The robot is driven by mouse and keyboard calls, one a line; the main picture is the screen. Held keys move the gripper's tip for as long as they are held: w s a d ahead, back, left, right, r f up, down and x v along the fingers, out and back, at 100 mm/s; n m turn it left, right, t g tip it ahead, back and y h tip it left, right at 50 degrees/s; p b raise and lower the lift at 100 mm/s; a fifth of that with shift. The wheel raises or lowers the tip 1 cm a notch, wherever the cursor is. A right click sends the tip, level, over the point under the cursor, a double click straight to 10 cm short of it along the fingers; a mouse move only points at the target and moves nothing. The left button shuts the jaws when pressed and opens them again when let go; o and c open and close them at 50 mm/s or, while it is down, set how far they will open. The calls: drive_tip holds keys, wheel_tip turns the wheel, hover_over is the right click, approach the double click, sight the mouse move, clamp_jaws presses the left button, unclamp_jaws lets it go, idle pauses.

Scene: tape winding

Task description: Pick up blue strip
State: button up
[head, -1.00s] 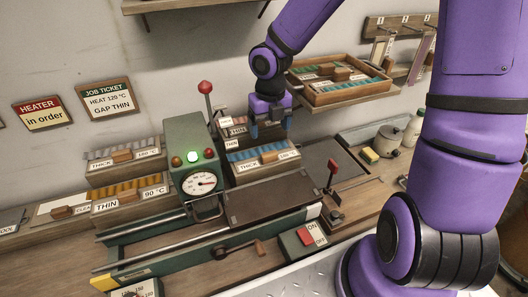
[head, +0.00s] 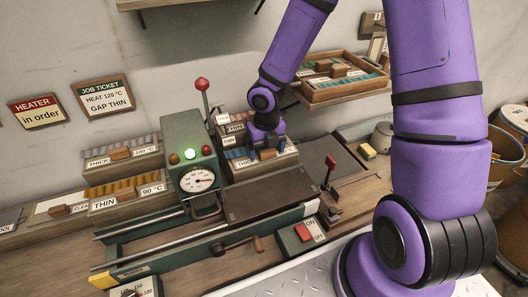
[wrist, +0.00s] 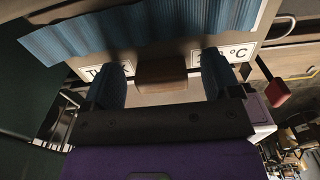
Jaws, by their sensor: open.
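Blue strips stand in a row in a wooden box (head: 262,170) behind the machine, in the head view. In the wrist view the ribbed blue strips (wrist: 150,28) fill the top. The box front there bears labels ending in "°C" and a small brown wooden block (wrist: 162,72). My gripper (head: 267,149) is down over this box and hides most of the strips in the head view. In the wrist view my gripper (wrist: 164,66) is open, its two dark fingers on either side of the wooden block. Nothing is held; I cannot tell whether the fingers touch the box.
The green machine (head: 187,135) with its dial and red-knobbed lever stands left of my gripper. Other strip boxes, one with orange strips (head: 120,188), are farther left. A shelf tray (head: 322,94) is at upper right. A small red-handled lever (head: 330,162) stands to the right.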

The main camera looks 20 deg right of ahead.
drive_tip(key=shift+f, duration=0.15)
drive_tip(key=c, duration=1.1)
drive_tip(key=shift+o, duration=0.2)
